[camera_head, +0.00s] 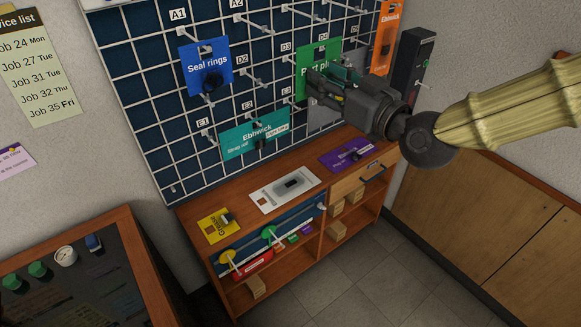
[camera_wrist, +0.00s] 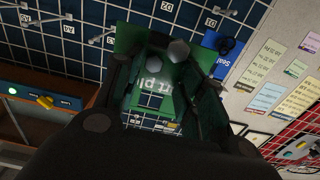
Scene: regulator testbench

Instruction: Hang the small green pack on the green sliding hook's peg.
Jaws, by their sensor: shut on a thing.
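The green pack (camera_head: 312,62), with lettering that begins "Port pl", is at the upper right of the board in the head view. My gripper (camera_head: 322,86) is in front of its lower part and shut on it. The green card also fills the space between my fingers in the wrist view (camera_wrist: 150,98). I cannot tell whether a peg still passes through the card. The green sliding hook (camera_head: 269,233) has a round green head and sits on the blue rail on the front of the bench, right of a yellow one.
The grid board (camera_head: 150,100) carries many pegs, a blue pack (camera_head: 205,60), a teal pack (camera_head: 240,140) and an orange pack (camera_head: 387,35). A yellow pack (camera_head: 215,228), a white pack (camera_head: 270,195) and a purple pack (camera_head: 340,156) lie on the bench. A yellow sliding hook (camera_head: 228,257) sits on the rail.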

